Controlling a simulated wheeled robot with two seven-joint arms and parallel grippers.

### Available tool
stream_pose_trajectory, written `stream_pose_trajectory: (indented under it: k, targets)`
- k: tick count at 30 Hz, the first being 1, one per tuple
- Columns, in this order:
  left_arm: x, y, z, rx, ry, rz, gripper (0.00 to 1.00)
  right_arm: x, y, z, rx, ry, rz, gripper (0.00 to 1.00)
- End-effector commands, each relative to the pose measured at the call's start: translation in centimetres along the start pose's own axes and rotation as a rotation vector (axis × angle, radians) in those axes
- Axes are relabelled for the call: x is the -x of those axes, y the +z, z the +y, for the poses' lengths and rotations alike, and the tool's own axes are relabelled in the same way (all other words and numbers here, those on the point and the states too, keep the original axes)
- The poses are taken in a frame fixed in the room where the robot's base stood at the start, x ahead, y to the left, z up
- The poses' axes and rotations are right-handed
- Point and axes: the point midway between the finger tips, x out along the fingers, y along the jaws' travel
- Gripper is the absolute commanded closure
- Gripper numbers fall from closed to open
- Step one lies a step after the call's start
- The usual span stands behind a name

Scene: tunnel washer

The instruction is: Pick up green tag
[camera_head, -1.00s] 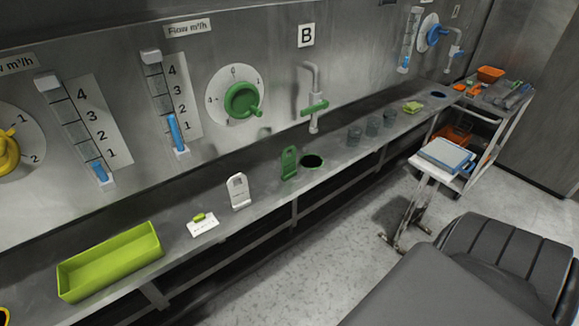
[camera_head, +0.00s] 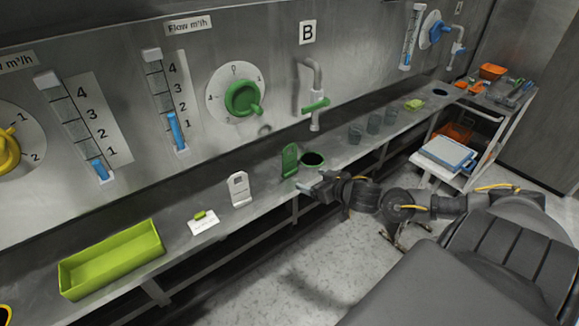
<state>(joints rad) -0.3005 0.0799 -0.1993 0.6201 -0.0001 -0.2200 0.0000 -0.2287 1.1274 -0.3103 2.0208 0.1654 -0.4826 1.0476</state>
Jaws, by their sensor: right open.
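The green tag (camera_head: 290,160) stands upright on the steel shelf, just left of a dark round hole (camera_head: 313,160). It has a hole near its top. My right gripper (camera_head: 305,187) reaches in from the right at the shelf's front edge. It is open and empty, a little in front of and below the tag, apart from it.
A white tag (camera_head: 240,189) stands left of the green one. A white card (camera_head: 203,223) with a small green piece and a lime tray (camera_head: 112,259) lie farther left.

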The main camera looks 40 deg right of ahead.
Motion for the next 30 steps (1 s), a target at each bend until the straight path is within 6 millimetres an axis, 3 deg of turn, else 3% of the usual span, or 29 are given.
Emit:
stream_pose_trajectory:
  k: [9, 19, 30]
  targets:
    - [0.5, 0.0, 0.1, -0.001, 0.001, -0.001, 0.64, -4.2, -0.2, 0.1, 0.000, 0.002, 0.002, 0.20]
    - [0.8, -0.1, 0.1, -0.001, 0.001, -0.001, 0.64, -5.3, -0.2, 0.0, -0.001, 0.001, 0.001, 0.20]
    - [2.3, -0.2, 0.0, -0.001, 0.001, 0.000, 0.64, -9.8, -0.5, 0.0, 0.000, 0.001, 0.001, 0.20]
